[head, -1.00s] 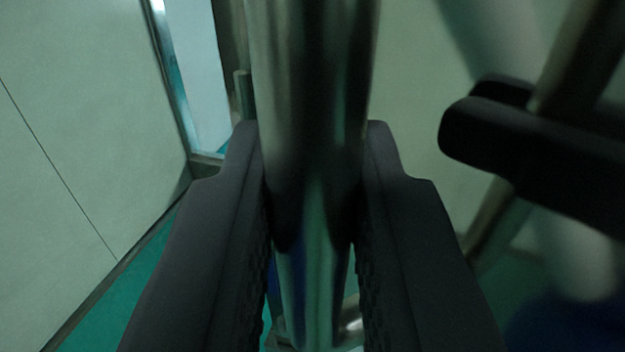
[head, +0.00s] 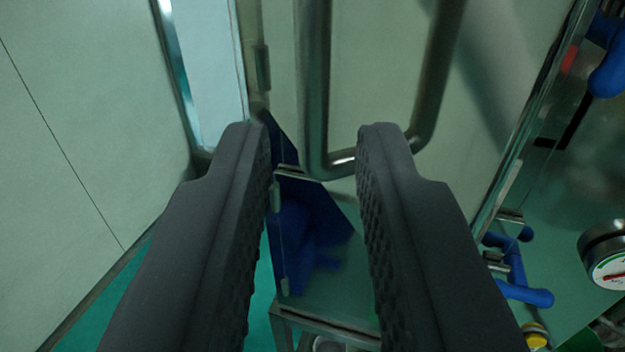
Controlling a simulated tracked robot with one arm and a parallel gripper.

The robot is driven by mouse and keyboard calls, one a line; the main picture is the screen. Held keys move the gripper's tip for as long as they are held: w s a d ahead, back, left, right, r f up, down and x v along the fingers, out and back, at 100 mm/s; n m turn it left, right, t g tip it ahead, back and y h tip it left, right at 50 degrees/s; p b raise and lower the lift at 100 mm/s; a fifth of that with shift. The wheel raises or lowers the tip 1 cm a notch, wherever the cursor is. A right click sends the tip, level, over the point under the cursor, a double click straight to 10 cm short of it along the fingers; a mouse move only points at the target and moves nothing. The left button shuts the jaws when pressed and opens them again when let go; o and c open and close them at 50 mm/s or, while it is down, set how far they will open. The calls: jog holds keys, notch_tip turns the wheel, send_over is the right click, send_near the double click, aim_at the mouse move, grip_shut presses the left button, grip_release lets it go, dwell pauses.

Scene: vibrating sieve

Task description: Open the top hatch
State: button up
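A U-shaped metal handle (head: 313,95) stands on a shiny pale green metal panel (head: 385,60), which may be the top hatch; I cannot tell for sure. My gripper (head: 314,138) is open, with its two dark ridged fingers apart and nothing held between them. The handle's left bar and lower bend show in the gap between the fingertips, apparently a little beyond them. The right fingertip covers part of the lower bend. The handle's upper part is cut off by the top of the picture.
A pale panelled wall (head: 90,120) is at the left. Blue valve handles (head: 525,292) and a round gauge (head: 608,262) are at the right. A blue surface (head: 310,225) and a metal frame edge (head: 330,328) lie below the handle.

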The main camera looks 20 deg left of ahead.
jog(key=shift+b+v, duration=0.35)
jog(key=shift+v, duration=1.5)
grip_shut()
jog(key=m+g+y, duration=0.4)
jog(key=g+y, duration=0.9)
jog(key=g, duration=0.3)
send_near(491, 206)
jog(key=w+d+f, duration=0.2)
jog(key=w+f, duration=0.1)
jog(key=w, duration=0.1)
jog(key=a, duration=0.6)
jog(key=w+a, duration=0.1)
jog(key=a, duration=0.3)
jog(key=shift+f+p, duration=0.25)
jog(key=shift+p, duration=0.1)
